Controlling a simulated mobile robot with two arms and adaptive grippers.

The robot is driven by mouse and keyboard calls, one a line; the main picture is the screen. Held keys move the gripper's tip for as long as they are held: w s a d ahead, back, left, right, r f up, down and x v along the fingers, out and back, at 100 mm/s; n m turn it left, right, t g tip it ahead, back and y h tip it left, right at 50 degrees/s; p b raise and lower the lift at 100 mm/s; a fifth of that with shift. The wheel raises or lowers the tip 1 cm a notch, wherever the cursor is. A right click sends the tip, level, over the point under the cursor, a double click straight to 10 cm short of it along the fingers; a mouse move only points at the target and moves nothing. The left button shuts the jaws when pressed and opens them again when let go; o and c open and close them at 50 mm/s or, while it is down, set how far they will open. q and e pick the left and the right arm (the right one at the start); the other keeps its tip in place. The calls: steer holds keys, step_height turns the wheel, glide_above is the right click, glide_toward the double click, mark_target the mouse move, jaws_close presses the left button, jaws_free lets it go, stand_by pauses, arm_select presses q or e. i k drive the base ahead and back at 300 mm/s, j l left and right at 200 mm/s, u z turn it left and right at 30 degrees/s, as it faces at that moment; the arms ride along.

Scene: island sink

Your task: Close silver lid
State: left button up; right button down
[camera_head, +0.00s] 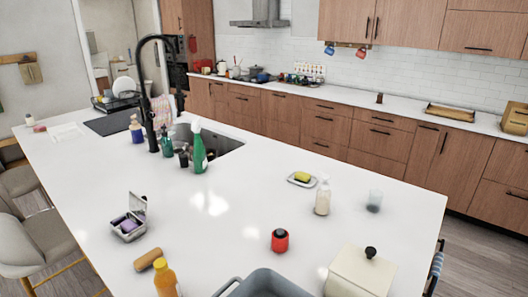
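A small silver box (129,226) sits on the white island counter, left of the middle. Its silver lid (138,203) is hinged up and stands open. A purple item (129,226) lies inside the box. Neither of my grippers shows in the head view.
A brown brush-like item (148,259) and an orange bottle (166,280) stand near the silver box. A red canister (280,240), grey tub (266,284) and cream box (358,274) are to the right. Green spray bottle (198,150) stands behind. Counter right of the silver box is clear.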

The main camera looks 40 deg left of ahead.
mark_target(138, 206)
steer(key=j+u, duration=0.1)
steer(key=j, duration=0.6)
steer(key=j+u, duration=0.1)
steer(key=j, duration=0.55)
steer(key=i+j+u, duration=0.1)
steer(key=j, duration=0.55)
